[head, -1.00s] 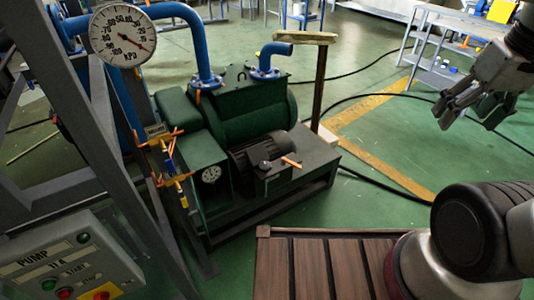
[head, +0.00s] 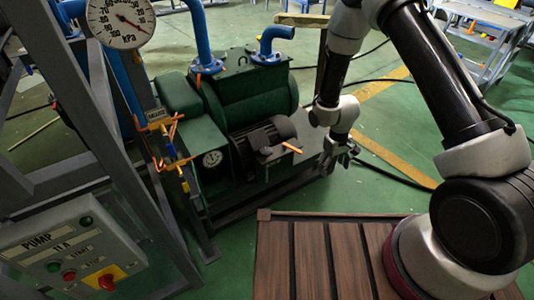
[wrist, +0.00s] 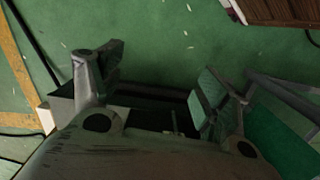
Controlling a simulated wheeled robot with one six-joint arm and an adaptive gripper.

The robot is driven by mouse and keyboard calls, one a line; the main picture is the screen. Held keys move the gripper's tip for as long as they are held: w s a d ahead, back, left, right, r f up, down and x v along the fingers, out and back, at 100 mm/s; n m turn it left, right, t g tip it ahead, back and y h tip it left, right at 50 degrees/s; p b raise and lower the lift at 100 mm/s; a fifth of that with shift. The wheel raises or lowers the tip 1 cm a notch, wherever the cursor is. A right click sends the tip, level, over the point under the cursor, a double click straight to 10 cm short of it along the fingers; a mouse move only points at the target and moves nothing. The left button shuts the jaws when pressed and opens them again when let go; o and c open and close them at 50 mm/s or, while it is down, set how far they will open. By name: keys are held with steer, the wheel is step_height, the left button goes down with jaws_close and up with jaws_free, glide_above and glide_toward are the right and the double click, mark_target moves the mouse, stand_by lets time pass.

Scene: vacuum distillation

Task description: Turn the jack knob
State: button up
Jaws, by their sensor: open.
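I cannot make out a jack or its knob in either view. My gripper (head: 343,158) is in the head view, at the right end of the green pump's frame, pointing down. In the wrist view my gripper (wrist: 160,75) has its two fingers spread wide with nothing between them. Green floor and the dark edge of a frame lie beyond the fingers. I cannot tell whether the gripper touches the frame.
The green pump (head: 245,98) with blue pipes stands at the centre. A pressure gauge (head: 120,22) and a pump control box (head: 72,250) with a red knob (head: 106,282) are at the left. A slatted brown platform (head: 310,258) is in front. Green floor is open beyond.

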steer(key=a+f+n+t+y, duration=0.15)
steer(key=a+f, duration=0.25)
steer(key=f, duration=0.7)
steer(key=a+f+n+t+y, duration=0.15)
steer(key=a+f, duration=0.25)
steer(key=f, duration=0.8)
steer(key=t+y, duration=1)
steer(key=t, duration=0.1)
glide_toward(267, 153)
steer(key=w+a+f, duration=0.1)
steer(key=w+a, duration=0.1)
steer(key=w, duration=0.2)
steer(key=x, duration=0.7)
steer(key=shift+s+a+f, duration=0.1)
steer(key=shift+f, duration=0.05)
